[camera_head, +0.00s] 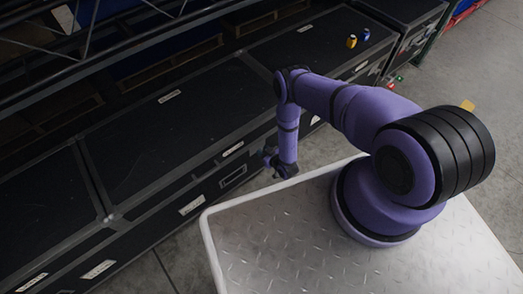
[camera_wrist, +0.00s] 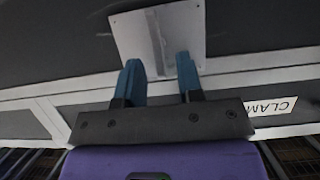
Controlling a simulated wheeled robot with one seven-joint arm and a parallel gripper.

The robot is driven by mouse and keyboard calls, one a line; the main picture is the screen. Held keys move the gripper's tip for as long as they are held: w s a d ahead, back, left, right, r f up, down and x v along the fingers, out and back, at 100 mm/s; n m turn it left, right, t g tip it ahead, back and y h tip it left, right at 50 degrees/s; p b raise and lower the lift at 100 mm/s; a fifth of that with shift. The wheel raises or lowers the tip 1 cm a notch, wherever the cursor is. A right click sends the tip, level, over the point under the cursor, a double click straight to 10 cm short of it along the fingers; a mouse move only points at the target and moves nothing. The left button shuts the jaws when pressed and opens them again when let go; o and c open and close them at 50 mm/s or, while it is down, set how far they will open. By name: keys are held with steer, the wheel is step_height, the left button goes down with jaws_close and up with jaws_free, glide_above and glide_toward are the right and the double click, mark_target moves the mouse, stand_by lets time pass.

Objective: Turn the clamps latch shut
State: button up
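A pale plate (camera_wrist: 190,22) with a narrow upright grey latch handle (camera_wrist: 155,38) is on the dark tote front in the wrist view. A white label reading "CLAM…" (camera_wrist: 272,106) sits to its right, partly cut off. My gripper (camera_wrist: 158,62) has two blue fingers spread apart, with nothing clearly held. The handle's lower end shows between the fingertips; I cannot tell whether they touch it. In the head view my gripper (camera_head: 270,160) hangs low before the tote row, and the latch there is too small or hidden to make out.
Black totes (camera_head: 165,110) with white labels stand in a long row. My silver base deck (camera_head: 290,235) lies in front, with a narrow strip of grey floor (camera_head: 170,250) between. Small yellow and blue items (camera_head: 357,39) stand on a tote at upper right.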

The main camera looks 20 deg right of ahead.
steer(key=shift+x, duration=0.9)
jaws_close()
steer(key=m+y, duration=0.1)
steer(key=d+m+y, duration=0.1)
steer(key=m, duration=0.1)
steer(key=shift+w+f+g, duration=0.1)
steer(key=shift+w+g, duration=0.05)
steer(key=shift+g, duration=0.15)
steer(key=shift+d+f+m+y, duration=0.15)
steer(key=shift+m+y, duration=0.85)
steer(key=shift+m, duration=0.5)
